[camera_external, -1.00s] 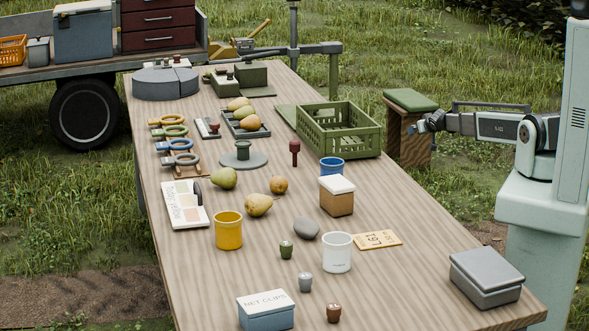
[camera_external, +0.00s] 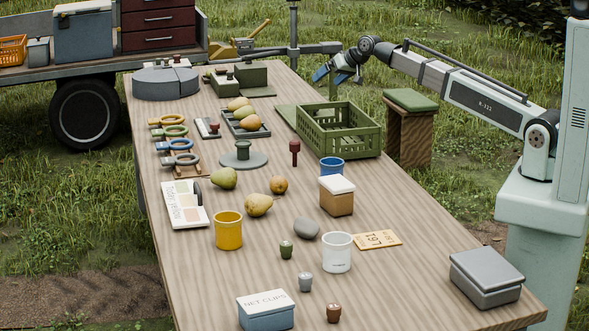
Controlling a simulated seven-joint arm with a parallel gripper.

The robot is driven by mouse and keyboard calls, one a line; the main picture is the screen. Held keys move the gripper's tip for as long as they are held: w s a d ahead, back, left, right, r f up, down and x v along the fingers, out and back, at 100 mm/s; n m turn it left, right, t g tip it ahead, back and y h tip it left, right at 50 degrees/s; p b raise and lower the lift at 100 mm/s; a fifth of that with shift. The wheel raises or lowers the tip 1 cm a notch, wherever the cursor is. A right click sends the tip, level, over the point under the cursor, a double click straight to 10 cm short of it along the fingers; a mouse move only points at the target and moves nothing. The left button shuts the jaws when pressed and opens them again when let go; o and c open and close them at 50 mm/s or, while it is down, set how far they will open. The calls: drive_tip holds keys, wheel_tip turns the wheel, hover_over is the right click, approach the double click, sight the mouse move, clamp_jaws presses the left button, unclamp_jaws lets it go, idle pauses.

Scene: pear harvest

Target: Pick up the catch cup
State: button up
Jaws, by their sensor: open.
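Three cups stand upright on the table, and no readable mark shows which is the catch cup. A yellow cup (camera_external: 228,231) stands left of the middle. A white cup (camera_external: 337,253) with small print stands nearer the front, right of a grey stone. A blue cup (camera_external: 332,166) stands farther back, partly hidden behind a white-lidded brown box. My gripper (camera_external: 321,75) is small in view, raised near the far right edge of the table, beyond the green crate. It is open, with nothing seen in it, and well away from all three cups.
A green slatted crate (camera_external: 338,131) stands between my gripper and the cups. A grey lidded box (camera_external: 486,278) sits front right. The table's right front is mostly clear.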

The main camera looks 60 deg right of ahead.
drive_tip(key=s+a+n+y, duration=0.1)
drive_tip(key=a+n+y, duration=0.1)
drive_tip(key=a, duration=0.4)
drive_tip(key=s+a+f+n+g+y, duration=0.1)
drive_tip(key=s+a+n+y, duration=0.1)
drive_tip(key=a, duration=0.4)
drive_tip(key=s+a+f+n+y, duration=0.1)
drive_tip(key=s+a+n, duration=0.1)
drive_tip(key=a, duration=0.4)
drive_tip(key=shift+s+f+g+y, duration=0.15)
drive_tip(key=shift+f+g+y, duration=0.05)
drive_tip(key=shift+g+y, duration=0.2)
drive_tip(key=s+a+f+n+g+y, duration=0.2)
drive_tip(key=s+a+f+n+y, duration=0.4)
drive_tip(key=a, duration=0.3)
drive_tip(key=n+y, duration=0.2)
drive_tip(key=n, duration=0.5)
approach(324, 168)
drive_tip(key=shift+w+a+f+g, duration=0.2)
drive_tip(key=shift+w+a+g, duration=0.1)
drive_tip(key=shift+w+a, duration=0.1)
drive_tip(key=shift+w+a+f, duration=0.15)
drive_tip(key=shift+a+f, duration=0.05)
drive_tip(key=shift+a, duration=0.05)
drive_tip(key=shift+x, duration=3.4)
drive_tip(key=shift+r, duration=0.15)
drive_tip(key=c, duration=1)
